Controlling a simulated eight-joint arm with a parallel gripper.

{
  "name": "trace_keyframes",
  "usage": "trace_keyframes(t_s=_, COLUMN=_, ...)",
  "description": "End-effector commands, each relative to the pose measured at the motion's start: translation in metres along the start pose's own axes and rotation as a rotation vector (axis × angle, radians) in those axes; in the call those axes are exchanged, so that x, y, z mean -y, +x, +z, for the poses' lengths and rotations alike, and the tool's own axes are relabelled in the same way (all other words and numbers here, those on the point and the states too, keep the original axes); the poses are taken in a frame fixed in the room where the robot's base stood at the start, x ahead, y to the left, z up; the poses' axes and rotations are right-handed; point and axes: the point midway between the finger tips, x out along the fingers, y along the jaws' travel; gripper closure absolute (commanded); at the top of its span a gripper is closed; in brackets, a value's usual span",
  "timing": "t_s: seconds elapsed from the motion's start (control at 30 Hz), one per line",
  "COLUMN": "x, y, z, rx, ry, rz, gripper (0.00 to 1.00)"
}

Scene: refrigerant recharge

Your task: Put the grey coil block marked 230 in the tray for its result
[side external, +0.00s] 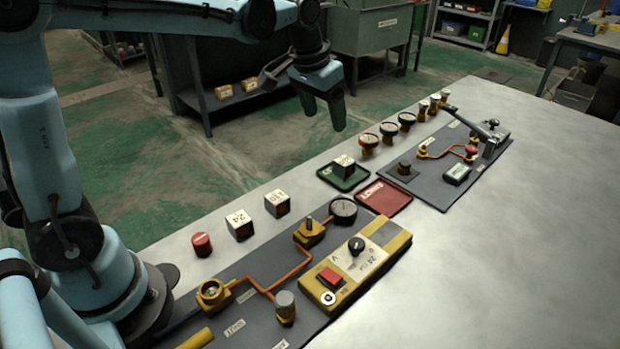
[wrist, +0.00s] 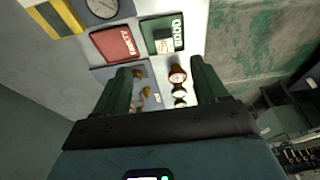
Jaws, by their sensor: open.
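A small grey block with a pale marked top (side external: 344,162) sits in the green tray (side external: 345,182); its marking is too small to read. In the wrist view this block (wrist: 164,45) lies inside the green tray (wrist: 150,25), which is labelled GOOD. The red tray (side external: 383,198) beside it is empty; it is labelled FAULTY in the wrist view (wrist: 117,42). My gripper (side external: 327,112) is open and empty, raised above and behind the green tray. Its two fingers (wrist: 163,82) stand apart in the wrist view.
Two other blocks, one marked 24 (side external: 240,225) and one beside it (side external: 277,203), stand near a red cylinder (side external: 202,245). A yellow meter (side external: 355,265) and a round gauge (side external: 343,210) are in front. The right of the table is clear.

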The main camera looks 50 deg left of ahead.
Motion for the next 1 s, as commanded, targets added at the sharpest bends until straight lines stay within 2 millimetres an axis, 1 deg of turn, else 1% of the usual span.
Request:
trace_keyframes(t_s=0.03, x=-0.001, y=-0.008, z=0.013, rx=-0.022, ry=0.0, rz=0.0, gripper=0.27)
trace_keyframes(t_s=0.1, x=-0.002, y=-0.016, z=0.029, rx=-0.056, ry=0.001, rz=-0.001, gripper=0.27)
trace_keyframes(t_s=0.17, x=-0.003, y=-0.022, z=0.042, rx=-0.085, ry=0.001, rz=-0.001, gripper=0.27)
trace_keyframes(t_s=0.3, x=-0.005, y=-0.03, z=0.076, rx=-0.153, ry=0.001, rz=-0.001, gripper=0.27)
trace_keyframes(t_s=0.5, x=-0.008, y=-0.028, z=0.123, rx=-0.246, ry=0.001, rz=0.001, gripper=0.27)
trace_keyframes(t_s=0.6, x=-0.008, y=-0.023, z=0.141, rx=-0.284, ry=0.001, rz=0.002, gripper=0.27)
trace_keyframes(t_s=0.7, x=-0.009, y=-0.018, z=0.154, rx=-0.311, ry=0.001, rz=0.002, gripper=0.27)
trace_keyframes(t_s=0.8, x=-0.009, y=-0.015, z=0.16, rx=-0.326, ry=0.0, rz=0.003, gripper=0.27)
trace_keyframes(t_s=1.0, x=-0.009, y=-0.014, z=0.163, rx=-0.333, ry=0.0, rz=0.003, gripper=0.27)
